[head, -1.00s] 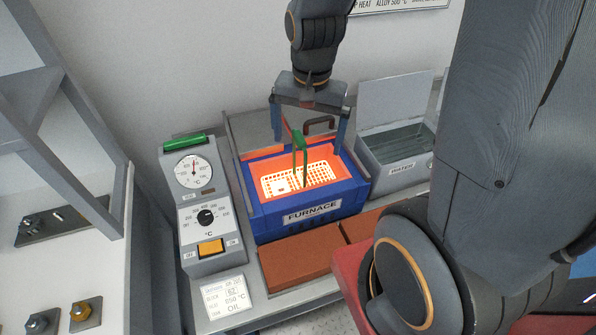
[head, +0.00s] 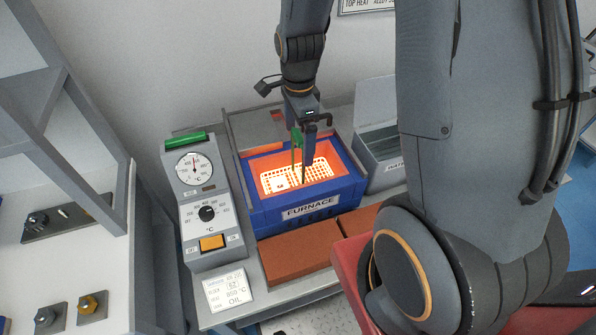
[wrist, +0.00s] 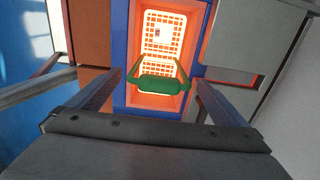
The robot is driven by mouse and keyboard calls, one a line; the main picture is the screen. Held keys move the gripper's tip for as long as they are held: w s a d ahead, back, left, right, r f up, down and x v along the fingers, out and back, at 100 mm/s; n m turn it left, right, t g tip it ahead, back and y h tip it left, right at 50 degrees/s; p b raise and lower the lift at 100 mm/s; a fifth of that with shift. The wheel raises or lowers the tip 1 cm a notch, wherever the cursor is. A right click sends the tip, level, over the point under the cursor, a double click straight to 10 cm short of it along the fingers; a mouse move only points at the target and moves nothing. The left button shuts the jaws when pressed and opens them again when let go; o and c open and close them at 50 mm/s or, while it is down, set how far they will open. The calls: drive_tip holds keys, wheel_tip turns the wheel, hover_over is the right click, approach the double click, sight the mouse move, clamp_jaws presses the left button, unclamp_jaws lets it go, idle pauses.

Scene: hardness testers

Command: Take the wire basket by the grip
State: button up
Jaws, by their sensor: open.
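The wire basket (head: 283,182) glows orange-white inside the open blue furnace (head: 296,211). Its green grip (head: 296,137) stands up above it on a tall handle. My gripper (head: 308,160) is above the furnace, seen edge-on in the head view, with one finger just right of the grip. In the wrist view, the gripper's open fingers (wrist: 158,80) stand on either side of the green grip (wrist: 163,84), with space on both sides. The basket (wrist: 163,45) lies beyond it, with a small piece inside. The head view does not show clearly how far down the fingers reach around the grip.
A control box (head: 206,205) with a gauge, knob and orange switch stands left of the furnace. Brown bricks (head: 300,253) lie in front. A grey tank (head: 378,150) with a raised lid stands to the right. A shelf frame (head: 75,130) is at the left.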

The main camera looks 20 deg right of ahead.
drive_tip(key=shift+a+f+p, duration=0.15)
drive_tip(key=shift+f+p, duration=0.8)
drive_tip(key=shift+f, duration=1.6)
drive_tip(key=shift+c, duration=0.5)
drive_tip(key=c, duration=1.8)
drive_tip(key=shift+r, duration=0.15)
